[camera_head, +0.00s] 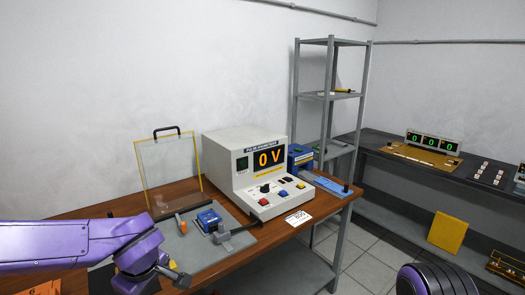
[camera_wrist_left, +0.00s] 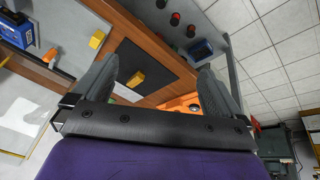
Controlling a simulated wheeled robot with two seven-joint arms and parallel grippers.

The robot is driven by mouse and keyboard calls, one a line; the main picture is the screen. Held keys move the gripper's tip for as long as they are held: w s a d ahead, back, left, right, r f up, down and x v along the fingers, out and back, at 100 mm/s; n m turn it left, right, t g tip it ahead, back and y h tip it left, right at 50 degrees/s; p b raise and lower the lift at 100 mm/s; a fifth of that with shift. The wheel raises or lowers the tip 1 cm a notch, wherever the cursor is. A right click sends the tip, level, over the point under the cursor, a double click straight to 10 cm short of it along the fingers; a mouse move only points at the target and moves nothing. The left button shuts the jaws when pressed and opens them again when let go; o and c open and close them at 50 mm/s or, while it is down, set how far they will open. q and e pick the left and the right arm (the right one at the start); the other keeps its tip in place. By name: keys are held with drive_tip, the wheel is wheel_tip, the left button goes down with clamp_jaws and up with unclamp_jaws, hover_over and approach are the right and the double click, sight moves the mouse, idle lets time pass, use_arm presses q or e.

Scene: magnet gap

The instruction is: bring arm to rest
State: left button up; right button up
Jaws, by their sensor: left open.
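My left arm comes in from the left in the head view, over the front left of the brown table (camera_head: 75,212). Its gripper (camera_head: 174,272) is low near the table's front edge, partly hidden by my own purple wrist. In the left wrist view the two dark fingers of the gripper (camera_wrist_left: 158,66) are spread apart with nothing held between them. Beyond them a small yellow block (camera_wrist_left: 135,80) lies on a black mat (camera_wrist_left: 165,72). My right gripper does not show; only a dark rounded part of my own body is at the bottom right of the head view.
A grey magnetizer box (camera_head: 225,155) reading 0 V stands on the table. Left of it are a clear yellow-edged panel (camera_head: 168,170) and a blue block (camera_head: 208,218) on a grey mat (camera_head: 232,245). A shelf rack (camera_head: 329,97) and dark bench (camera_head: 395,143) stand behind right.

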use_arm(q)
drive_tip(key=s+a+f+t+y, duration=0.1)
drive_tip(key=a+f+t+y, duration=0.1)
drive_tip(key=f, duration=0.6)
drive_tip(key=a+f+t+y, duration=0.1)
drive_tip(key=a+f+t, duration=0.15)
drive_tip(key=f, duration=0.65)
drive_tip(key=s+f+m+g+h, duration=0.1)
drive_tip(key=s+f+m+g, duration=0.1)
drive_tip(key=s+f, duration=0.6)
drive_tip(key=s+f+m+g+h, duration=0.1)
drive_tip(key=s+f+m, duration=0.3)
drive_tip(key=s, duration=1.1)
wheel_tip(320, 180, down, 4)
drive_tip(key=shift+s+a+r+m+g, duration=0.15)
drive_tip(key=shift+s+a+m+g, duration=0.25)
drive_tip(key=shift+g, duration=0.15)
drive_tip(key=shift+c, duration=0.4)
